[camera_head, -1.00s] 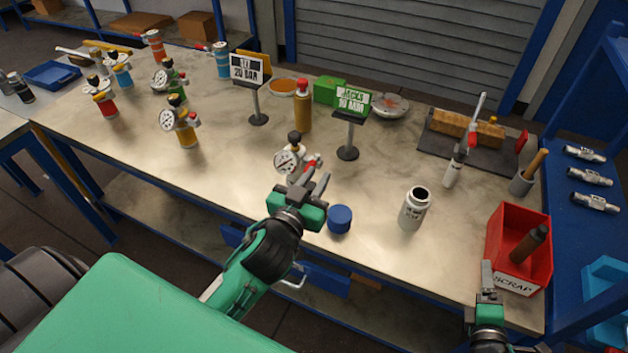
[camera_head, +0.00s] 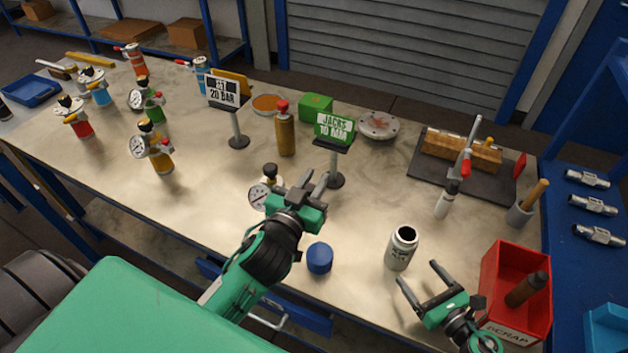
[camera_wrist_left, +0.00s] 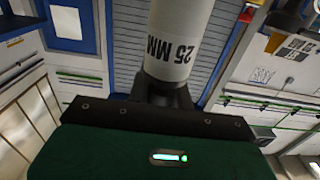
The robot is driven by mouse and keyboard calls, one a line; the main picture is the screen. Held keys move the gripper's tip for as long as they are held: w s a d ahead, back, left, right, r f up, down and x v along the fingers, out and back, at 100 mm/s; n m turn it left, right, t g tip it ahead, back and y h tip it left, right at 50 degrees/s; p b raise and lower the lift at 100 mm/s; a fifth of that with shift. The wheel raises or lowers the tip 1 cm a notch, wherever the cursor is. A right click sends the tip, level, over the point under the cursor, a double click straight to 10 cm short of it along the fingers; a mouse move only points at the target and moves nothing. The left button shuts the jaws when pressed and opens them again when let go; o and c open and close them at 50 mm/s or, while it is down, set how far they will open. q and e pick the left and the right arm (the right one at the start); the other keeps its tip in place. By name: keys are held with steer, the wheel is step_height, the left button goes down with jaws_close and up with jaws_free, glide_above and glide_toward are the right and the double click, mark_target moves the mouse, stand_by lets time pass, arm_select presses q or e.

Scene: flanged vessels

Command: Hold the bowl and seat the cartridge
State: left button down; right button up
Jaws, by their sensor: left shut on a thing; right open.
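A white open-topped jar (camera_head: 401,251) with dark lettering stands upright on the bench in the head view. A blue cap (camera_head: 319,258) sits left of it. My left gripper (camera_head: 313,183) is left of the jar, above the bench. In the left wrist view, a white cylinder (camera_wrist_left: 177,38) marked "25 MM" is at its jaws, which are shut on it. The head view does not show this grip clearly. My right gripper (camera_head: 418,273) is open and empty, its fingertips just in front of the jar and apart from it. I cannot tell which piece is the cartridge.
A gauge vessel (camera_head: 260,196) stands behind my left gripper, partly hidden. A red scrap bin (camera_head: 516,265) is right of my right gripper. Two sign stands (camera_head: 335,128) (camera_head: 222,90), an orange bottle (camera_head: 285,133) and a dark fixture board (camera_head: 425,180) stand further back.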

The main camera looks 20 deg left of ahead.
mark_target(409, 261)
steer(key=x, duration=0.7)
steer(key=shift+w+a, duration=0.25)
steer(key=shift+w, duration=0.05)
steer(key=c, duration=0.8)
steer(key=shift+o, duration=0.2)
